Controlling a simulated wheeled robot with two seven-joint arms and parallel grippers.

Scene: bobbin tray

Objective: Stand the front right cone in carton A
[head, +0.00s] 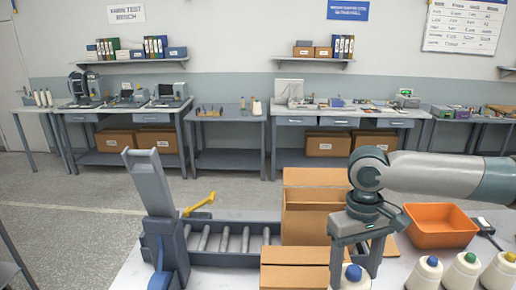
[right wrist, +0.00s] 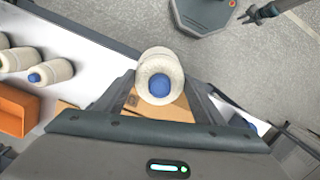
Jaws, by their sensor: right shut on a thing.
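My right gripper (head: 357,270) is shut on a pale cone with a blue tip (head: 352,274). The cone's tip end faces the camera between the fingers in the right wrist view (right wrist: 160,84); its lower part is hidden. An open cardboard carton (head: 305,222) stands left of and behind the gripper, its flaps spread. I see no letter on it, so I cannot confirm it is carton A. Its cardboard also shows behind the cone in the right wrist view (right wrist: 172,110). A dark gripper-like part (right wrist: 262,12) at that view's top may be my left gripper; its jaws are unclear.
Several cones with coloured tips, such as the green-tipped one (head: 461,274), stand at the right. An orange bin (head: 440,241) is behind them.

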